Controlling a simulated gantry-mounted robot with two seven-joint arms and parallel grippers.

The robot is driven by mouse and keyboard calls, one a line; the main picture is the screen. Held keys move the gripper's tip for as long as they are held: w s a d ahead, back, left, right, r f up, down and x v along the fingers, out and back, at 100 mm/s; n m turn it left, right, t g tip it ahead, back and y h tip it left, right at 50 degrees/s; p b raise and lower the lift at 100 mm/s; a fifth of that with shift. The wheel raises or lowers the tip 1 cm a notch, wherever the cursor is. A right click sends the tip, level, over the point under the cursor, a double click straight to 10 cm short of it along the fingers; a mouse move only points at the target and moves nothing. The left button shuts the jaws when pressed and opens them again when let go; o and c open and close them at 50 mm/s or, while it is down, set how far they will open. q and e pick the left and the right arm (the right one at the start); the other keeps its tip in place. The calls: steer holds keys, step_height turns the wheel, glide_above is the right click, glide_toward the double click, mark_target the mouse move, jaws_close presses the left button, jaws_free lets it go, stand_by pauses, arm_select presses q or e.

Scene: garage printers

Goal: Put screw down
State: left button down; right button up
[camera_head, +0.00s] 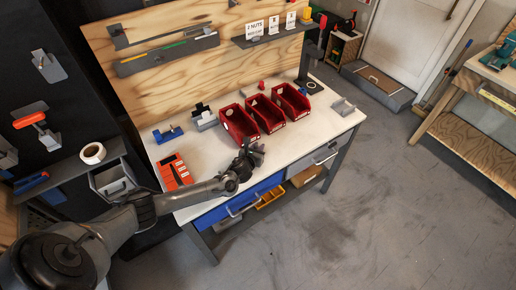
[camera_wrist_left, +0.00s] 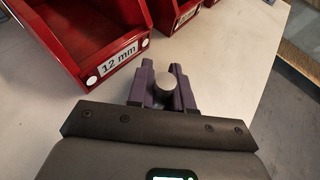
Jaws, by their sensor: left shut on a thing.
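My left gripper (camera_head: 254,150) is over the front part of the white workbench top (camera_head: 214,150), in front of the red bins. In the left wrist view its purple-grey fingers (camera_wrist_left: 163,88) are closed around a small grey round-headed screw (camera_wrist_left: 165,84). The screw's head shows between the fingertips and its shank is hidden. Just beyond the fingers is a red bin (camera_wrist_left: 75,45) labelled "12 mm". I cannot tell how high the screw is above the bench. My right gripper does not show.
Three red bins (camera_head: 238,124) stand in a row behind the gripper. An orange case (camera_head: 173,171) lies to the left, with a blue tool (camera_head: 168,134) and a grey holder (camera_head: 203,117) behind. A grey tray (camera_head: 343,106) sits at the right. Bare bench top lies right of the gripper.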

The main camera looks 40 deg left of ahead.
arm_select(q)
steer(key=shift+f, duration=0.2)
steer(key=c, duration=1)
jaws_free()
steer(key=shift+r, duration=0.1)
